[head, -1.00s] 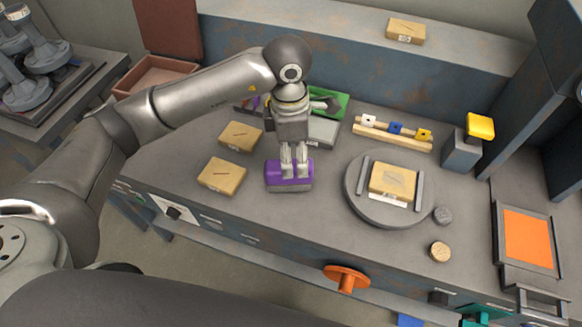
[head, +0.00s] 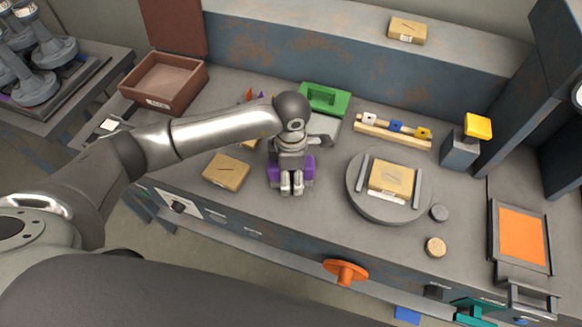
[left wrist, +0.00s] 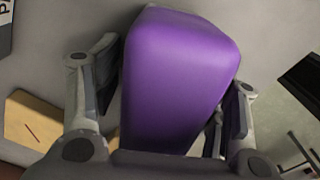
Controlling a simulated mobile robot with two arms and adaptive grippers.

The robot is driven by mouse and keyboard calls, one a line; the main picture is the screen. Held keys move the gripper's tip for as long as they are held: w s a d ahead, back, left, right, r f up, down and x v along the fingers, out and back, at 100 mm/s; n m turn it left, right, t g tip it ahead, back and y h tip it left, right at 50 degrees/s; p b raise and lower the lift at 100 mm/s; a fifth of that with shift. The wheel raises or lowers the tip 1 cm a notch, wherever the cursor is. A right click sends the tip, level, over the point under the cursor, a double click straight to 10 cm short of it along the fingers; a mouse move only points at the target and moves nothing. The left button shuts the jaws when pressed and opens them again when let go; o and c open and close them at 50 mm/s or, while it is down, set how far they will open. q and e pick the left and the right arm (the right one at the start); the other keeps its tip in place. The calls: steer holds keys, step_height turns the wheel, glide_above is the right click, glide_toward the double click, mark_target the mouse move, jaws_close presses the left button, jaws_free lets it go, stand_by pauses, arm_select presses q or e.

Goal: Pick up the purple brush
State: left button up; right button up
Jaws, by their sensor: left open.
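The purple brush (head: 307,167) is on the grey bench in the head view, partly hidden behind my left gripper. In the left wrist view the smooth purple body (left wrist: 178,75) fills the middle, close to the camera. My left gripper (head: 291,187) is low over the brush, coming in from above. It is open, and in the left wrist view its fingers stand on either side of the purple body. Whether the fingers touch it cannot be told. My right gripper is not in view.
A tan box (head: 226,172) lies just left of the brush. To the right a round plate (head: 362,205) carries another box (head: 390,180). A green tray (head: 325,99) and a block rack (head: 385,137) stand behind. The bench front edge is close.

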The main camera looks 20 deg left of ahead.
arm_select(q)
steer(key=c, duration=1.3)
steer(key=shift+c, duration=0.2)
steer(key=shift+w+r, duration=0.1)
steer(key=shift+r, duration=0.5)
steer(key=s+d+r+b, duration=0.3)
steer(key=s+r, duration=0.8)
steer(key=s, duration=0.3)
steer(key=shift+r, duration=0.35)
steer(key=shift+w, duration=0.1)
